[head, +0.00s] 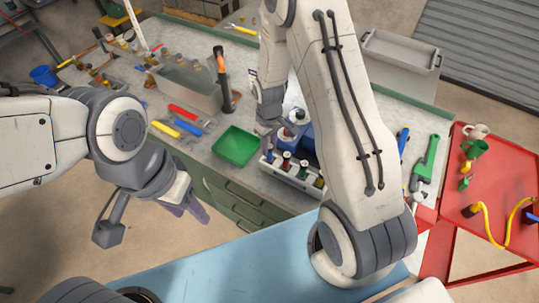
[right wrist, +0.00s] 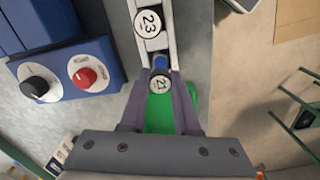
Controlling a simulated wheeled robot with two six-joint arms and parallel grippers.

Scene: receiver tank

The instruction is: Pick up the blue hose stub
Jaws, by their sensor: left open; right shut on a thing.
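In the right wrist view, a short blue piece (right wrist: 160,62), which looks like the blue hose stub, shows at the fingertips behind a round white disc marked 21 (right wrist: 161,83). My right gripper (right wrist: 161,76) is shut on it, at the near end of a white rack (right wrist: 172,42). Whether the stub is clear of the rack I cannot tell. In the head view my right gripper (head: 268,138) points down beside the left end of the rack (head: 291,178), and the stub is not clear there. My left gripper (head: 186,208) is open and empty, in front of the bench.
A green tray (head: 235,147) lies left of the rack. A blue box with knobs (head: 309,140) stands behind the rack. A grey bin (head: 185,85) with a black-and-orange hammer (head: 223,78) beside it and several tools are further left. A red table (head: 500,190) is at right.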

